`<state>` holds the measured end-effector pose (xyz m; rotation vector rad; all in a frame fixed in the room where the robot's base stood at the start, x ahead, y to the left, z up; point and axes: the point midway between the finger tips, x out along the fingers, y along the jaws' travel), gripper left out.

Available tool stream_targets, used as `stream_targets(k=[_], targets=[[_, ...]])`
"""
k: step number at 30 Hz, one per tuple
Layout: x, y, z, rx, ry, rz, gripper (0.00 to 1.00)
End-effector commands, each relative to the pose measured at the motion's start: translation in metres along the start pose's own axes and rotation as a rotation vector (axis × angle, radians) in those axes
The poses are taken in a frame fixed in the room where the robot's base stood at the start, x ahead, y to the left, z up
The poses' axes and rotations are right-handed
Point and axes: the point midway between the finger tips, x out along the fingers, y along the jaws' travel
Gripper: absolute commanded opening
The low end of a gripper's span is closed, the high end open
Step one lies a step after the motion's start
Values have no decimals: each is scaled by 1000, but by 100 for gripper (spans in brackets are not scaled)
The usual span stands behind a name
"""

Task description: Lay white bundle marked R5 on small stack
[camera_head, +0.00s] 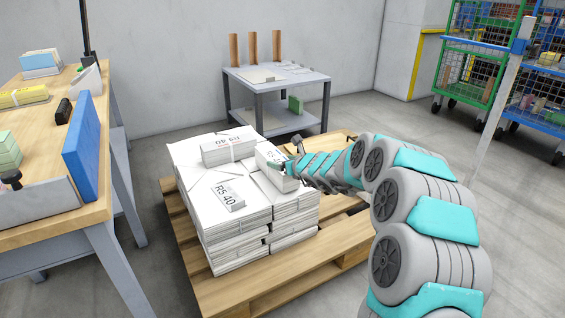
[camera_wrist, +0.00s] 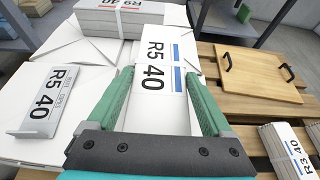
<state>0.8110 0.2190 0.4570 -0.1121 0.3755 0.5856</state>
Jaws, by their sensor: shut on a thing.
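A white bundle marked R5 40 (camera_wrist: 165,62) sits between the green fingers of my gripper (camera_wrist: 160,76), which is shut on it. In the head view the bundle (camera_head: 271,158) is at the upper right of the white stacks (camera_head: 236,242) on the pallet, with my gripper (camera_head: 284,168) at its right end. I cannot tell whether it touches the paper beneath. A grey sign marked R5 40 (camera_head: 228,193) lies on the front left of the stacks and shows in the wrist view (camera_wrist: 50,97). Which part is the small stack is not clear.
A white bundle marked R9 40 (camera_head: 228,149) lies on top at the back. The wooden pallet (camera_head: 270,291) has a handled board (camera_wrist: 258,80) and an R3 40 bundle (camera_wrist: 288,150) on its right. A workbench (camera_head: 78,216) stands left, and a grey table (camera_head: 277,80) behind.

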Motion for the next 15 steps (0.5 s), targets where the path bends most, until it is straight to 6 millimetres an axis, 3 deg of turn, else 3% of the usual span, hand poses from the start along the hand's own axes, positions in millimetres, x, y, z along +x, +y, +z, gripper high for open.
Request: stream_targets(k=[10,11,15], targets=[[2,0,-2,-1,-5,0,0],[2,0,-2,-1,-5,0,86],[1,0,-2,-1,-3,0,100]])
